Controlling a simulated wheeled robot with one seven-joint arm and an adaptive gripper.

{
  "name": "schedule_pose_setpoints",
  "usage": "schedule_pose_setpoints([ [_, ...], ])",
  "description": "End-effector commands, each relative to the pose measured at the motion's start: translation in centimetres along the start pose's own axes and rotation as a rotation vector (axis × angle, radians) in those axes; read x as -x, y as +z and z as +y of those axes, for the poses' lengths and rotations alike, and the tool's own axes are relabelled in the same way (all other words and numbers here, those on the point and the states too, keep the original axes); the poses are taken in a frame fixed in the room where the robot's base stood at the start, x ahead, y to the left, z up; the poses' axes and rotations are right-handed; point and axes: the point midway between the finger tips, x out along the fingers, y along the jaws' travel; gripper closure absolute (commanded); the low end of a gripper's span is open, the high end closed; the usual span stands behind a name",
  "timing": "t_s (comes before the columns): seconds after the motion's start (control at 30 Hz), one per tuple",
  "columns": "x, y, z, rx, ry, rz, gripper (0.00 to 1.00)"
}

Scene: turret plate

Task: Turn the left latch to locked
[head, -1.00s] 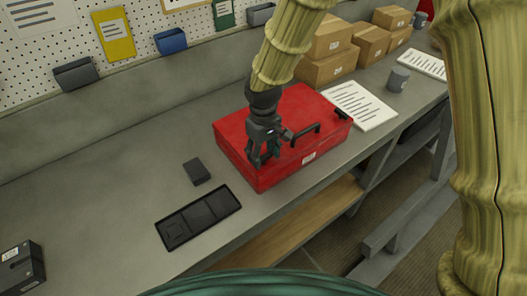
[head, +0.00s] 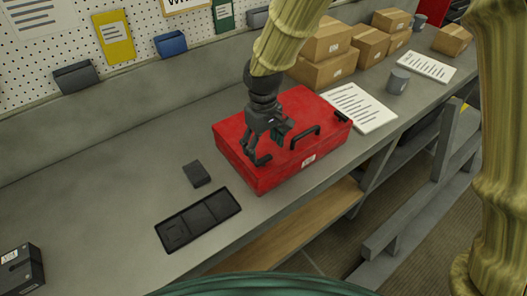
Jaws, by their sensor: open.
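The red toolbox (head: 240,148) stands on the grey workbench, its lid closed, with a black carry handle (head: 305,138) on its front edge. The right latch (head: 343,117) is a small black piece near the front right corner. My gripper (head: 266,143) is open over the front left part of the lid. A dark piece that looks like the left latch (head: 263,160) shows just below the fingers. The fingers partly cover it, so I cannot tell its exact angle or whether they touch it.
A black tray (head: 198,219) and a small dark block (head: 196,173) lie in front left of the toolbox. A printed sheet (head: 360,107), a grey mug (head: 398,81) and cardboard boxes (head: 325,68) stand to the right and behind. The left bench surface is mostly clear.

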Motion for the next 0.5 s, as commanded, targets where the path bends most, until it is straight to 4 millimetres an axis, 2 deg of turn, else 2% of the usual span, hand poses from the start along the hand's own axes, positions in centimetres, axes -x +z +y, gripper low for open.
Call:
schedule_pose_setpoints([
  [0.03, 1.1, -0.1, 0.0, -0.001, 0.0, 0.003, 0.27],
  [0.2, 4.1, -0.1, 0.1, 0.001, 0.001, 0.003, 0.27],
  [0.4, 6.6, 0.0, 0.0, 0.0, 0.0, 0.001, 0.27],
  [0.5, 7.2, 0.0, 0.0, 0.0, -0.001, 0.001, 0.27],
])
